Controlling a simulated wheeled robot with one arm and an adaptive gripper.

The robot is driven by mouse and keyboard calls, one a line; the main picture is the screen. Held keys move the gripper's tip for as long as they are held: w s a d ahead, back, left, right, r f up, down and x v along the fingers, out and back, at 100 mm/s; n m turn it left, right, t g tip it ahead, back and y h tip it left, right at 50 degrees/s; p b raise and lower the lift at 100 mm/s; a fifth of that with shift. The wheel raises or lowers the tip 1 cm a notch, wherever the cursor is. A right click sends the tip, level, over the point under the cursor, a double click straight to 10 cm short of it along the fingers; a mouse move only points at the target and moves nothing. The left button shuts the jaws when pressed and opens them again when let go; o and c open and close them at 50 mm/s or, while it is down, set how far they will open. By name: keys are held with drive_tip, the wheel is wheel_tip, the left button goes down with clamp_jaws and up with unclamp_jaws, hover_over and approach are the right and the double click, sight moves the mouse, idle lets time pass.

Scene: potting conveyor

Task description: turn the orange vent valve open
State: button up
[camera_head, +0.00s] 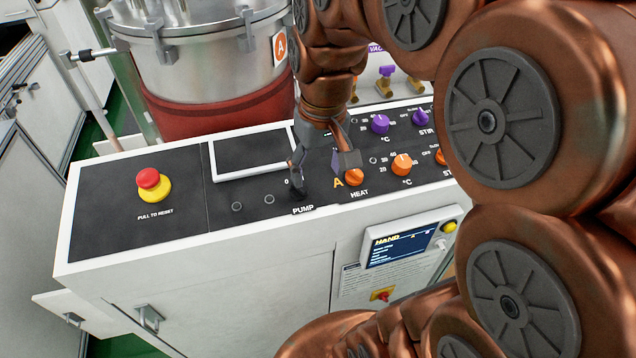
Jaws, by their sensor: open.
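I see no orange valve that I can identify as the vent valve; it may be hidden behind my arm. My gripper (323,168) is open and points down over the black control panel, one finger near the PUMP switch (298,190) and the other just above the orange HEAT knob (355,178). Whether either finger touches the panel or the knob, I cannot tell. Nothing shows between the fingers. At the back, small brass valves with purple handles (387,71) stand under a partly covered purple label.
A steel vessel (200,60) with a red band and an orange A tag stands behind the panel. A red emergency button (148,178) is at the left. More orange (402,163) and purple knobs (380,123) lie right of my gripper. A display (408,240) hangs at the front.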

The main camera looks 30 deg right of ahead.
drive_tip(key=shift+s+a+f, duration=0.35)
drive_tip(key=shift+s, duration=0.3)
drive_tip(key=shift+s+a+f, duration=0.35)
drive_tip(key=shift+s, duration=0.25)
drive_tip(key=shift+c, duration=0.2)
